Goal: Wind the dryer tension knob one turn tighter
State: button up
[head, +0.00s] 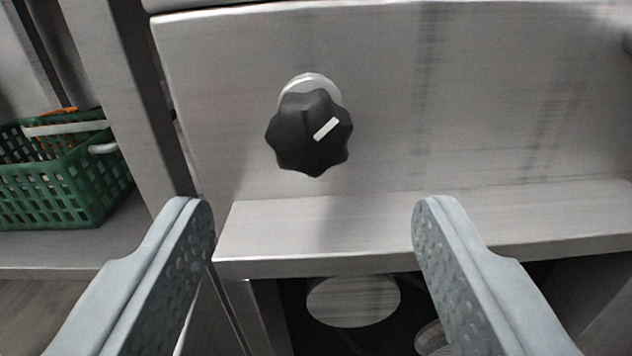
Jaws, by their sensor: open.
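The dryer tension knob (309,145) is a black, lobed knob with a white pointer mark on its face. The mark slants toward the upper right. The knob sits on a pale round collar (314,82) on a brushed metal panel (480,110). My gripper (314,215) is open and empty. Its two grey fingers stand wide apart, one low on the left and one low on the right. In the picture the knob lies above the fingertips and between them, and neither finger touches it.
A metal ledge (420,228) runs across below the knob. Under it is a dark opening with a round metal disc (353,300). A green perforated basket (75,185) with a white handle and something orange inside stands on a shelf at the left, beyond a metal post (125,90).

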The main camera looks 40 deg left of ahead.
aim_at(314, 149)
jog(key=s+d+n, duration=0.5)
jog(key=s+n, duration=0.2)
jog(key=n, duration=0.2)
jog(key=x, duration=1.7)
jog(key=shift+a, duration=0.1)
jog(key=shift+s, duration=0.1)
jog(key=c, duration=1)
